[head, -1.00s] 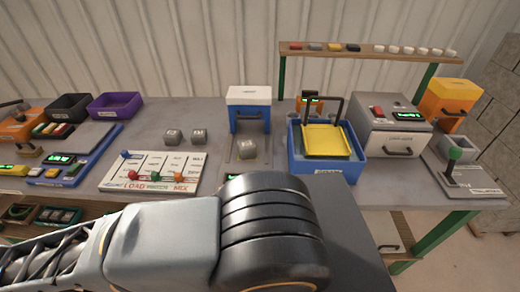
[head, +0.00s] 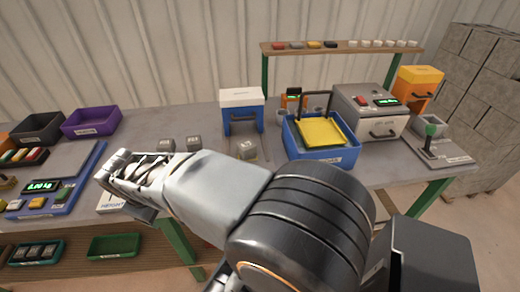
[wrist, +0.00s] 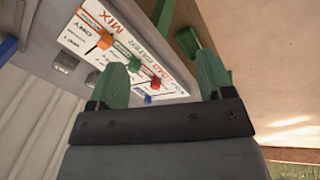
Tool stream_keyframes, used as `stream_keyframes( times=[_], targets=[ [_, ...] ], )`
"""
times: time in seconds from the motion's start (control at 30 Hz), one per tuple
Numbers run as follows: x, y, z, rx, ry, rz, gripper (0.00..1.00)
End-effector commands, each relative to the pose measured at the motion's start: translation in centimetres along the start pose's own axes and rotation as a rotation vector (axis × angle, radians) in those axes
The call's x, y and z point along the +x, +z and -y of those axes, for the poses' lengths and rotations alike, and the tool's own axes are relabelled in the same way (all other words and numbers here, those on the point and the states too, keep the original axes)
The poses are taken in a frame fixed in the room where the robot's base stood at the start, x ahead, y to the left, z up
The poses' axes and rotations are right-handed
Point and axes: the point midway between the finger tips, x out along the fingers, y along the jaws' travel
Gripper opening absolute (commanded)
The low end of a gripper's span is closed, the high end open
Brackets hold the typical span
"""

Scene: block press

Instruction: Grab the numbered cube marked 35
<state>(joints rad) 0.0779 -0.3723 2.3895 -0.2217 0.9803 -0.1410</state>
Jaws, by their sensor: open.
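Several small grey cubes stand on the grey bench in the head view. One cube (head: 194,144) and another cube (head: 166,145) sit side by side just behind my arm. A third cube (head: 246,149) sits in front of the blue-and-white press (head: 242,110). Their numbers are too small to read, so I cannot tell which is 35. In the wrist view my gripper (wrist: 160,60) is open and empty, its green fingers spread in front of the lever board (wrist: 125,50). Grey cubes (wrist: 64,62) show left of the board there, apart from the fingers.
Purple (head: 92,122) and black bins stand at the left.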

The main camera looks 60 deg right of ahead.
Motion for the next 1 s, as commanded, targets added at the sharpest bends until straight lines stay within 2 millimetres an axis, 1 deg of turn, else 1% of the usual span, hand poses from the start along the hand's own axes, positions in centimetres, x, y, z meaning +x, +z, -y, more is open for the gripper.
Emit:
stream_keyframes(
  times=[0.03,0.07,0.1,0.17,0.2,0.27,0.3,0.4,0.5,0.6,0.77,1.0],
  targets=[
    [0.9,-0.3,-2.3,-0.066,0.052,0.09,0.79],
    [1.5,-0.5,-3.7,-0.114,0.085,0.145,0.82],
    [2.2,-0.6,-5.7,-0.178,0.125,0.221,0.86],
    [3.3,-0.6,-8.8,-0.274,0.176,0.337,0.91],
    [4.0,-0.6,-10.8,-0.338,0.203,0.415,0.94],
    [5.2,-0.5,-13.7,-0.429,0.235,0.531,0.94],
    [5.9,-0.4,-15.5,-0.486,0.25,0.605,0.94],
    [7.6,0.1,-19.5,-0.616,0.272,0.772,0.94],
    [9.2,0.5,-22.6,-0.72,0.277,0.908,0.94],
    [10.3,0.8,-24.8,-0.798,0.277,1.006,0.94],
    [11.6,1.5,-26.9,-0.864,0.272,1.091,0.94],
    [13.6,4.3,-29.7,-0.881,0.269,1.111,0.94]
  ],
)
